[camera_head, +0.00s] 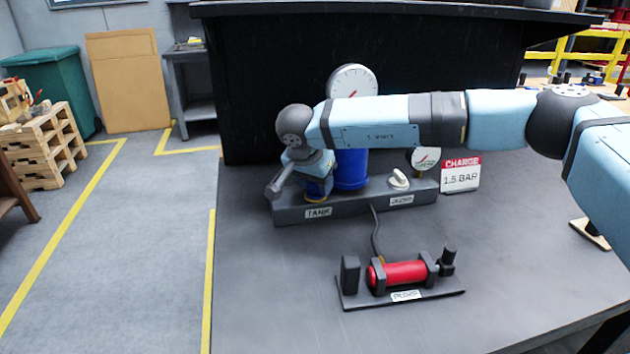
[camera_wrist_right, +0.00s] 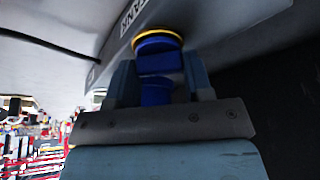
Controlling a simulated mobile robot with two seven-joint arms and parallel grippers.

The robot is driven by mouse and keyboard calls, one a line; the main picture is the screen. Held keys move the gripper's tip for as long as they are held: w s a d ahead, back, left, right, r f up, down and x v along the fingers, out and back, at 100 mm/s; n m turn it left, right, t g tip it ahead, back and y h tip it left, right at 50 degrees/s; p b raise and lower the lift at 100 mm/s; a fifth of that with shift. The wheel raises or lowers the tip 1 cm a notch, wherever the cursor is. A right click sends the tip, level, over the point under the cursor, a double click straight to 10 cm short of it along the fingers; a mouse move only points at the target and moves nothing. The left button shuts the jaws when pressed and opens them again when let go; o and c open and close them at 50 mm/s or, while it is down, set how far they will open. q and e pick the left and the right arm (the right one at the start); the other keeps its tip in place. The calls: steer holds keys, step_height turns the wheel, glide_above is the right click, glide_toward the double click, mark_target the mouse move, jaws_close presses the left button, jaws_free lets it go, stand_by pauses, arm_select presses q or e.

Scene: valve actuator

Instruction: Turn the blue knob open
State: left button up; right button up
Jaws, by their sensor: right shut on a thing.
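The blue knob (camera_head: 318,188) sits on a yellow ring at the TANK end of the dark base block (camera_head: 345,207). My right gripper (camera_head: 312,168) reaches down over it from above and hides most of it. In the right wrist view the knob (camera_wrist_right: 156,62) stands between the two fingers of my right gripper (camera_wrist_right: 160,82), which are shut on its sides. The yellow ring (camera_wrist_right: 158,37) shows beyond it, beside the TANK label. My left gripper is in neither view.
A blue tank (camera_head: 351,170) and a large gauge (camera_head: 353,82) stand behind the arm. A white knob (camera_head: 398,179) and a CHARGE 1.5 BAR sign (camera_head: 461,174) are to the right. A red pump (camera_head: 403,273) lies in front. The front-left tabletop is clear.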

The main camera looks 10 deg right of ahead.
stand_by(0.3)
steer(key=o, duration=0.9)
steer(key=shift+r, duration=0.1)
steer(key=p+v, duration=0.1)
steer(key=v, duration=1.2)
steer(key=shift+s+a+r+p, duration=0.15)
steer(key=shift+s+r+p, duration=0.1)
steer(key=shift+p, duration=0.1)
